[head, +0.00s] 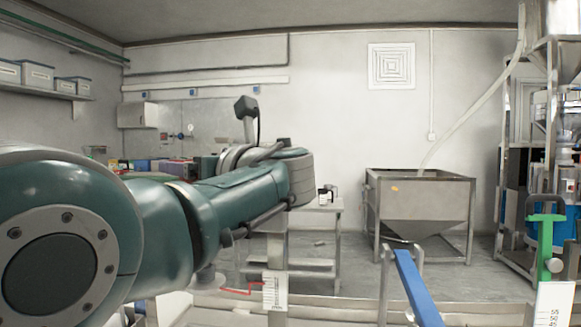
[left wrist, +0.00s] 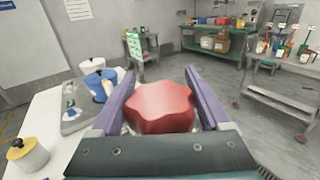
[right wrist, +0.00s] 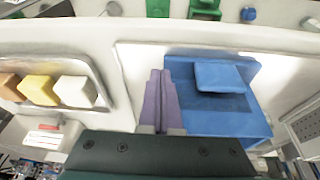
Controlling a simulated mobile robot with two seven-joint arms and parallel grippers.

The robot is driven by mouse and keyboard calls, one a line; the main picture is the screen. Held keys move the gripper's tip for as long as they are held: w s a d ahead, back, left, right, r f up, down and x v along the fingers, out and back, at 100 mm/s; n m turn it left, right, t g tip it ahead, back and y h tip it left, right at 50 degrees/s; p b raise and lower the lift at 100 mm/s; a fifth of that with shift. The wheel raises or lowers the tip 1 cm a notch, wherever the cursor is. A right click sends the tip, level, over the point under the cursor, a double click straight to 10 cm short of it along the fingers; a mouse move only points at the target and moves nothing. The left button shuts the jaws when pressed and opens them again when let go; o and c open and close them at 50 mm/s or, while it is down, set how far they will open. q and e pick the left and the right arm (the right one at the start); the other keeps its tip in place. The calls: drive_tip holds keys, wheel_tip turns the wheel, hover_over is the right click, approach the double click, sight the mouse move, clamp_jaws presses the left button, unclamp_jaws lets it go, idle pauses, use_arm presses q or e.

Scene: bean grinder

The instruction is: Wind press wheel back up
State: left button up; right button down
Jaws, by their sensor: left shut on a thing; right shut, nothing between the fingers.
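A red, lobed, star-shaped wheel (left wrist: 160,108) sits between the purple fingers of my left gripper (left wrist: 163,95) in the left wrist view. The gripper is shut on it, one finger along each side. What the wheel is mounted on is hidden below it. My right gripper (right wrist: 160,100) shows in the right wrist view with its purple fingers together and nothing between them. It is beside a blue block-shaped fixture (right wrist: 222,95). In the head view my large green arm fills the left side, and neither gripper's fingertips can be made out.
A metal tray (right wrist: 105,98) with brown, yellow and white blocks lies left of my right gripper. A blue-and-white container (left wrist: 95,80) and a yellow-white jar (left wrist: 28,155) stand left of my left gripper. A steel hopper (head: 420,205) stands at the back.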

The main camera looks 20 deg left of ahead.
use_arm(q)
drive_tip(key=o, duration=1.2)
drive_tip(key=v, duration=0.9)
drive_tip(key=shift+s+d, duration=0.15)
drive_tip(key=shift+d, duration=0.25)
